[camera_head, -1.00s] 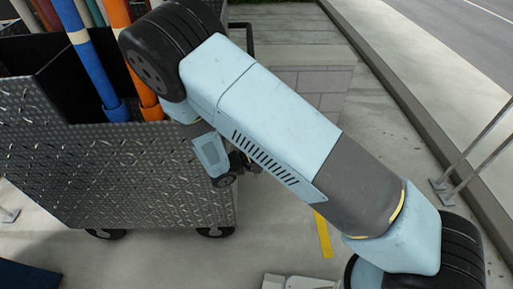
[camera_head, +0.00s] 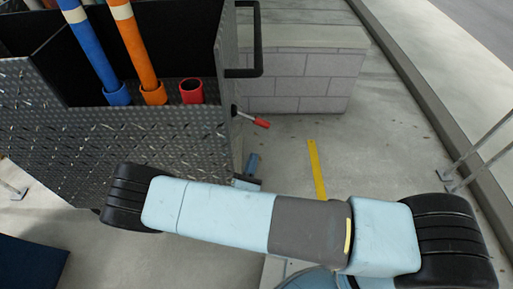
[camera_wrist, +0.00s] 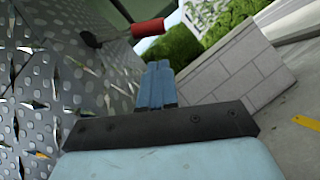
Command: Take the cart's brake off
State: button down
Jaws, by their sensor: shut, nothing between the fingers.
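The cart (camera_head: 60,140) is a dark tread-plate box at the left in the head view. Its brake lever has a red grip (camera_head: 261,122) and sticks out to the right from the cart's right side. The red grip also shows at the top of the wrist view (camera_wrist: 148,27), with a dark pivot on the cart wall left of it. My gripper (camera_head: 253,162) is below the lever, beside the cart's side. In the wrist view its blue fingers (camera_wrist: 158,68) are together and empty, pointing toward the red grip, apart from it. My arm hides the cart's lower edge.
Blue, orange and red tubes (camera_head: 154,93) stand in the cart. A black handle (camera_head: 257,40) juts from its right side. A grey block wall (camera_head: 295,85) stands behind the lever. A yellow strip (camera_head: 316,170) marks open paving to the right.

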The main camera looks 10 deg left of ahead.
aim_at(253, 118)
jog(key=x, duration=0.9)
jog(key=shift+w+d, duration=0.15)
jog(key=shift+w, duration=0.05)
